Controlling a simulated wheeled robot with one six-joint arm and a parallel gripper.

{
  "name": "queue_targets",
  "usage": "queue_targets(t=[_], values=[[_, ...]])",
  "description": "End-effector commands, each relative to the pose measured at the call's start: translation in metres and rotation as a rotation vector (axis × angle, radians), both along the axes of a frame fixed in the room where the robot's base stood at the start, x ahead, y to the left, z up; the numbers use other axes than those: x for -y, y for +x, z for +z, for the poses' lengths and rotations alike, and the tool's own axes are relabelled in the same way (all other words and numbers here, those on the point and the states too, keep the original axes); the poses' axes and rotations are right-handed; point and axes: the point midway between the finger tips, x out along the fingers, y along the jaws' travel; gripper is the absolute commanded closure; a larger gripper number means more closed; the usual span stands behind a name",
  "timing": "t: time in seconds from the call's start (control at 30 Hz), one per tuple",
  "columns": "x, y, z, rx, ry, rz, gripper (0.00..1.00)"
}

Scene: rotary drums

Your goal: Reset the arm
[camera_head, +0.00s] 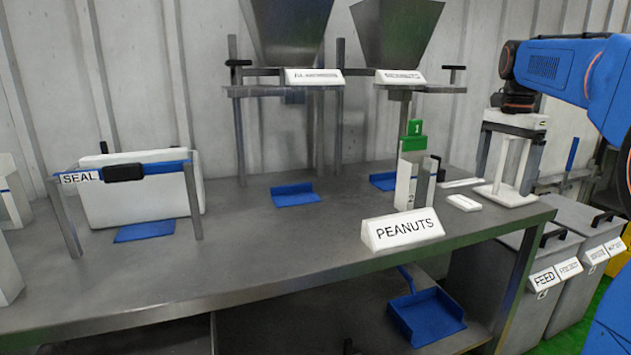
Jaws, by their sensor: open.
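My blue arm (570,72) comes in from the upper right and bends down at a black wrist. My gripper (508,168) points down at the right end of the steel workbench. Its two grey fingers are apart, so it is open. A white stand-like piece (510,197) with a flat base shows below and between the fingers. I cannot tell whether the fingers touch it.
The workbench (290,240) holds a PEANUTS sign (402,229), a green-topped white holder (412,165), blue trays (294,194) and a SEAL frame (125,172). Hoppers (290,30) stand behind. Grey bins (570,225) stand right. The bench's front middle is clear.

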Motion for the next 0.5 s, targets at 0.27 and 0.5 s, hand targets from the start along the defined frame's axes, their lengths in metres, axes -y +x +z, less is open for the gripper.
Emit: queue_targets(t=[0.27, 0.5], values=[[-0.015, -0.017, -0.005, 0.024, -0.007, 0.07, 0.12], [-0.032, -0.04, -0.014, 0.054, -0.019, 0.165, 0.12]])
